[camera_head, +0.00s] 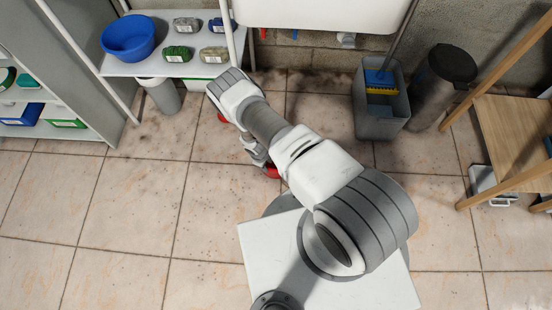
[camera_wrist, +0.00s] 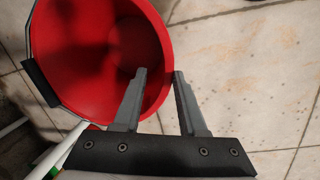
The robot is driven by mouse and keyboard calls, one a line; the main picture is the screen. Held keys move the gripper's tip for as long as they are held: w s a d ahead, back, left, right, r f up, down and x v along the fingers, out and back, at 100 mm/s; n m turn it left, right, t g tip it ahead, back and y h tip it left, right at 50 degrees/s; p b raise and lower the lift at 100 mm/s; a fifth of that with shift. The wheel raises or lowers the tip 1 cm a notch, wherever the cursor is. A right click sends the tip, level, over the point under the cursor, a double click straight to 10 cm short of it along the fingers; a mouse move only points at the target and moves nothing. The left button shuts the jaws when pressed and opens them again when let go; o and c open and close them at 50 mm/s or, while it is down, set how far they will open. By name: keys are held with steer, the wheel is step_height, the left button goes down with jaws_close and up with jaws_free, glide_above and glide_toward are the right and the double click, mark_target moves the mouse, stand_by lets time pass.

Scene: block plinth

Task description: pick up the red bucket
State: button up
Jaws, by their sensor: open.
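The red bucket (camera_wrist: 85,45) fills the upper left of the wrist view, seen from above into its open, empty-looking, shadowed inside. A thin wire handle with a dark grip (camera_wrist: 40,84) lies along its left side. My gripper (camera_wrist: 160,72) is open at the bucket's right rim. Its left finger overlaps the bucket's inside and its right finger is just outside the rim, with the rim between them in the picture. I cannot tell the height of the fingertips against the rim. In the head view my arm hides most of the bucket; a red part (camera_head: 271,171) shows beside it.
A shelf (camera_head: 135,69) with a blue basin (camera_head: 128,38) and several packs stands at the back left. A grey bin (camera_head: 382,112) and a dark bin (camera_head: 443,85) stand at the back right, near a wooden rack (camera_head: 515,140). Tiled floor on the left is clear.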

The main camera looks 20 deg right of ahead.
steer(key=f+b, duration=0.1)
steer(key=f, duration=0.1)
steer(key=f+b, duration=0.1)
steer(key=f, duration=0.1)
steer(key=f+b, duration=0.1)
steer(key=f, duration=0.1)
steer(key=shift+w+d+f, duration=0.3)
steer(key=shift+d+f, duration=0.05)
steer(key=shift+c, duration=0.2)
jaws_close()
stand_by(1.0)
